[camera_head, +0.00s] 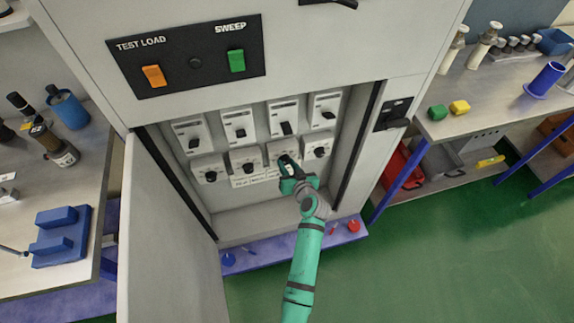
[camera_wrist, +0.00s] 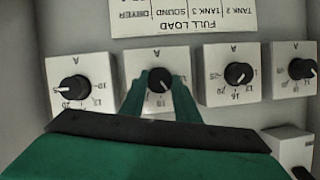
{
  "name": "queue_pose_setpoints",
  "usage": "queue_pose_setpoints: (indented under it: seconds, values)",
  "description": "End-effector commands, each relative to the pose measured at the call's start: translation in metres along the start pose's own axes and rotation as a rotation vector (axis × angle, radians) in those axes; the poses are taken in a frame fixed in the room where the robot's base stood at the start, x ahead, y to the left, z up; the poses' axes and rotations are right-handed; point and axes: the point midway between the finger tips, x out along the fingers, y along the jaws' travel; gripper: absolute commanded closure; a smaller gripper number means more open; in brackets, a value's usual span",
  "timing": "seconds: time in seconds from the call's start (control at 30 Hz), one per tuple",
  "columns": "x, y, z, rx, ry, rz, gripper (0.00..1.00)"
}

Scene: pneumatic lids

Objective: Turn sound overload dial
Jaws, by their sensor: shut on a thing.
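The sound overload dial (camera_head: 281,151) is a white box with a black knob, third from left in the lower row inside the open cabinet. In the wrist view, where the panel appears upside down, its black knob (camera_wrist: 158,80) has a white pointer mark toward the lower right. My gripper (camera_head: 287,163) reaches in from below. In the wrist view its green fingers (camera_wrist: 159,88) stand on both sides of the knob, shut on it. The fingers hide part of the scale. An upside-down label (camera_wrist: 195,18) reads FULL LOAD, TANK 2, TANK 3, SOUND, DRYER.
Similar dials sit close on both sides, such as one at left (camera_head: 246,163) and one at right (camera_head: 318,150). A row of switches (camera_head: 283,117) is above. The open cabinet door (camera_head: 165,230) stands at left.

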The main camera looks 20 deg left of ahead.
Motion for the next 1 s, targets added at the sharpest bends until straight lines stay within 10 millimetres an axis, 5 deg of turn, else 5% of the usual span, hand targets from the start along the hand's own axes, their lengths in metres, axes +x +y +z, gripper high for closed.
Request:
queue_pose_setpoints:
  seconds: [0.5,1.0]
  values:
    - [-0.0002,0.0056,0.0004,0.378,0.001,-0.154,0.94]
    - [-0.0002,0.0065,0.0011,0.521,0.002,-0.213,0.94]
